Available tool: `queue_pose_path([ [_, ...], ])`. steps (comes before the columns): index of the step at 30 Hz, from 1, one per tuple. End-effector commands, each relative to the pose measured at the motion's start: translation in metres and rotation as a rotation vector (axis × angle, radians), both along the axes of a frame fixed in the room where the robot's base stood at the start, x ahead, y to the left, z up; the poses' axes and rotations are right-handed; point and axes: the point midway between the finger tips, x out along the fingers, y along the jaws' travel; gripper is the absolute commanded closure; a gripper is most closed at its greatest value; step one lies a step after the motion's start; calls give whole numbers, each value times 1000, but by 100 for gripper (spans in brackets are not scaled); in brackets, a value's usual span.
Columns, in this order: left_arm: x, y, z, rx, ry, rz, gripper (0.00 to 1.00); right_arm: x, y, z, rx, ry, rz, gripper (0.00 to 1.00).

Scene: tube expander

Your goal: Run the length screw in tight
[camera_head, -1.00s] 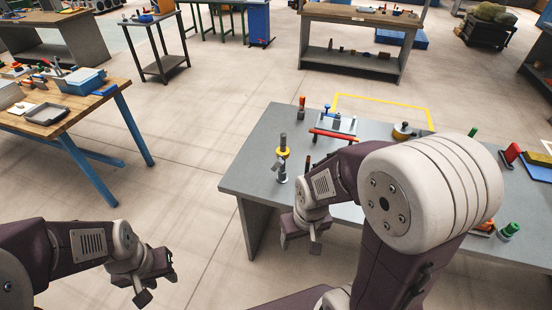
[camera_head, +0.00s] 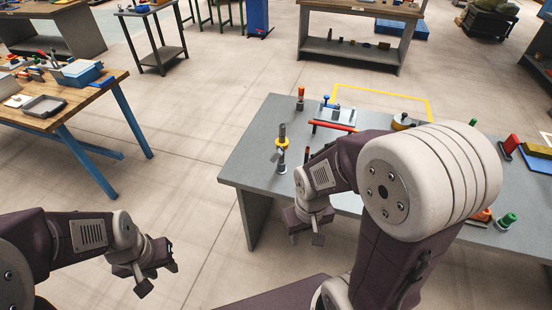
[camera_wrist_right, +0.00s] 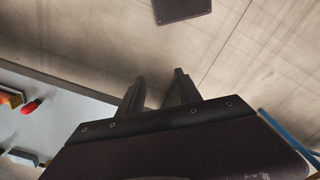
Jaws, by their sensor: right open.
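An upright tool with a grey shaft and a yellow ring (camera_head: 281,143) stands near the left end of the grey bench (camera_head: 258,176); it looks like the tube expander. I cannot make out its length screw at this size. My right gripper (camera_head: 306,232) hangs at the bench's front edge, in front of this tool and apart from it. In the right wrist view its two dark fingers (camera_wrist_right: 160,82) are spread, with nothing between them. My left gripper (camera_head: 158,275) is over the floor at the lower left, far from the bench, with its fingers apart and empty.
A red bar (camera_head: 332,126), an orange-topped post (camera_head: 301,98) and a blue-handled fixture (camera_head: 326,104) are behind the tool. A green-topped piece (camera_head: 508,219) is at the right. My right arm hides the middle of the bench. A wooden table (camera_head: 60,113) stands left; floor between is clear.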

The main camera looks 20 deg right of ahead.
Motion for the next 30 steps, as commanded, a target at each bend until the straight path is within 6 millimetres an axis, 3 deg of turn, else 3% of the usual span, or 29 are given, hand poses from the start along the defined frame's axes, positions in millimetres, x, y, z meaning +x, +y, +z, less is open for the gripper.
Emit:
queue_pose_path([
  [2,0,0,0,0,0,0,64,-14,-27,6,-109,86,113,58],
  [5,0,0,-10,0,0,0,64,-20,-91,17,-381,240,336,58],
  [7,0,0,-30,0,0,0,64,0,-135,24,-623,331,513,58],
  [9,0,0,-54,0,0,0,64,41,-163,37,-890,379,686,58],
  [11,0,0,-77,0,0,0,64,91,-168,48,-1136,382,833,58],
  [13,0,0,-108,0,0,0,64,156,-144,53,-1422,329,1002,58],
  [14,0,0,-123,0,0,0,64,183,-123,50,-1538,287,1074,58],
  [15,0,0,-144,0,0,0,64,215,-87,39,-1671,218,1171,58],
  [17,0,0,-164,0,1,0,64,242,-40,17,-1779,135,1293,58],
  [18,0,0,-173,0,1,0,64,249,-18,-1,-1797,105,1352,58],
  [21,0,0,-186,0,0,0,64,250,10,-32,-1803,88,1433,58],
  [25,0,0,-186,0,0,0,64,249,22,-34,-1807,70,1457,58],
  [30,0,0,-181,0,0,0,64,256,15,-31,-1805,73,1455,58],
])
